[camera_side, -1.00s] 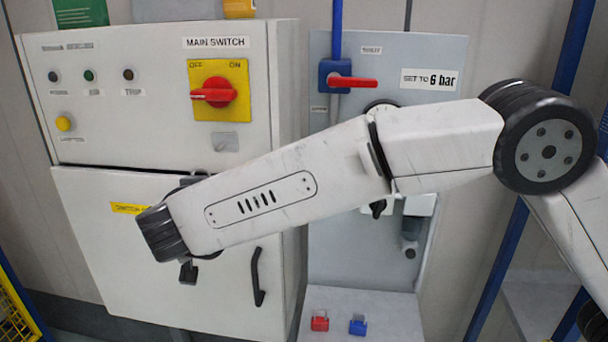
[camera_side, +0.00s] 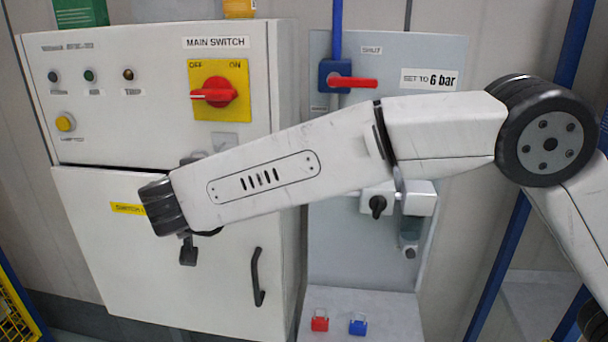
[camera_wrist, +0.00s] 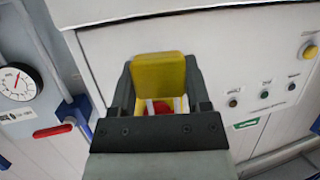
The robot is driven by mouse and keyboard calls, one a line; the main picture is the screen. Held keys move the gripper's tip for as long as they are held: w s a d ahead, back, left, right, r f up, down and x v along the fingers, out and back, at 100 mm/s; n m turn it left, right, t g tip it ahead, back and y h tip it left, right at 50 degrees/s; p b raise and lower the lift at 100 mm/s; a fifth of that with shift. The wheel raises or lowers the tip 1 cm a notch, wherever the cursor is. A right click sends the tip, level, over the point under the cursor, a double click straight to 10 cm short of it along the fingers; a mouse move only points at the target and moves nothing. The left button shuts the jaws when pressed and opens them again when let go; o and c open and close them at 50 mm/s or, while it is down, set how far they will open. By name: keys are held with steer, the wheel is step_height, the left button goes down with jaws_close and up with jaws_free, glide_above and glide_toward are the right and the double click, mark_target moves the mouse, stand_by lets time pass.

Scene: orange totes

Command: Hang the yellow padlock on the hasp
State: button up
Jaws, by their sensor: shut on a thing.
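In the wrist view my gripper (camera_wrist: 159,82) is shut on the yellow padlock (camera_wrist: 158,74). In the side view the arm hides the fingertips and the padlock, in front of the white cabinet. A small grey plate (camera_side: 224,141) sits on the cabinet just below the yellow switch plate; it may be the hasp, but its form is unclear. My arm partly covers it.
The red main switch handle (camera_side: 213,94) lies sideways on its yellow plate (camera_side: 233,111). A red valve handle (camera_side: 352,82) is on the grey panel to the right. A red padlock (camera_side: 320,323) and a blue padlock (camera_side: 358,327) stand on the ledge below. A black door handle (camera_side: 257,277) sticks out.

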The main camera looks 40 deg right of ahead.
steer(key=w+d+f, duration=0.1)
steer(key=w+d, duration=0.4)
steer(key=shift+f, duration=0.25)
stand_by(1.2)
steer(key=shift+w+d+f, duration=0.15)
steer(key=shift+d+f, duration=0.1)
stand_by(0.5)
steer(key=o, duration=1.2)
steer(key=shift+d+f, duration=0.1)
steer(key=shift+w+a+v, duration=0.1)
steer(key=shift+v, duration=2)
steer(key=shift+w+a+v, duration=0.1)
steer(key=shift+a+v, duration=0.05)
steer(key=shift+v, duration=1.95)
steer(key=shift+r, duration=0.25)
